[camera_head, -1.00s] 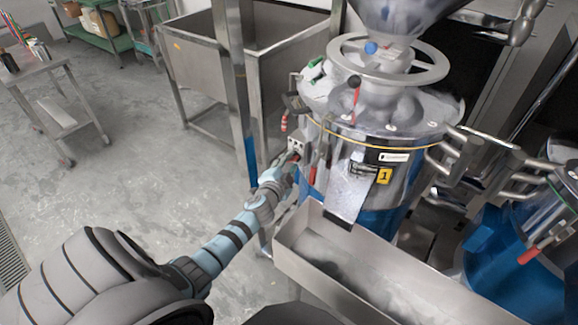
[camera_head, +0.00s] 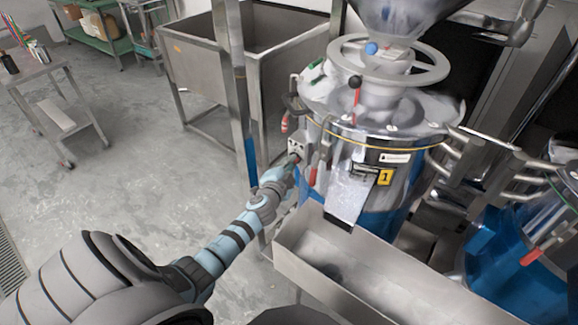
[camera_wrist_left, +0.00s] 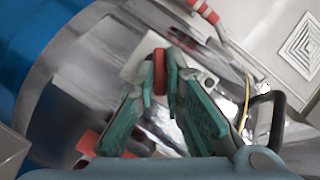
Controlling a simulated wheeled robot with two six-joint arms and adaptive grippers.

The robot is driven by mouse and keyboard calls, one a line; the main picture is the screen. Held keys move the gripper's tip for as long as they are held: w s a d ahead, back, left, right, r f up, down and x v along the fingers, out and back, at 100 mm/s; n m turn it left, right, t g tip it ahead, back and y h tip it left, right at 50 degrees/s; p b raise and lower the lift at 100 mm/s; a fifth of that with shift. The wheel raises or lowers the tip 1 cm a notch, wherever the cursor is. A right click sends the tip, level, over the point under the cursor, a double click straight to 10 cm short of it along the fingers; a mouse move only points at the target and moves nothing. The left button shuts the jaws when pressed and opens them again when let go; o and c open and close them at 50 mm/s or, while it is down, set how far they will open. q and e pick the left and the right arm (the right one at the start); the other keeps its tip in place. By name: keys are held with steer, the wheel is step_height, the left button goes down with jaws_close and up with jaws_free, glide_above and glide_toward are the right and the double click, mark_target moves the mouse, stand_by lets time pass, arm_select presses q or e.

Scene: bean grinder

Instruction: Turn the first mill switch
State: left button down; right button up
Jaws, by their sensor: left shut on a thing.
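The first mill (camera_head: 360,160) is a steel and blue drum with a yellow "1" label (camera_head: 385,177). Its switch box (camera_head: 298,147) is a small grey box on the left side of the drum. My left gripper (camera_head: 290,165) is at the front of this box. In the left wrist view, the green fingers of my left gripper (camera_wrist_left: 163,85) are closed on the red switch (camera_wrist_left: 159,72), which sits on a pale plate (camera_wrist_left: 143,65). The fingers cover part of the switch. My right gripper is not in view.
A steel trough (camera_head: 345,270) stands below the mill's chute. A red-handled latch (camera_head: 318,165) is just right of the switch box. A second blue mill (camera_head: 510,255) is at the right. Open floor (camera_head: 120,200) lies at the left.

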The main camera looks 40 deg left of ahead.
arm_select(q)
steer(key=shift+f+m+t+y+b, duration=0.15)
steer(key=shift+m+t+y+b, duration=0.4)
steer(key=shift+m+b, duration=1.4)
steer(key=shift+f+m+t+y+b, duration=0.15)
steer(key=shift+m+t+y+b, duration=0.6)
steer(key=shift+b, duration=2.05)
steer(key=shift+g, duration=0.3)
steer(key=c, duration=1.7)
jaws_free()
steer(key=v, duration=1.2)
steer(key=shift+s+a+r, duration=0.1)
steer(key=shift+a, duration=0.05)
steer(key=shift+s, duration=0.1)
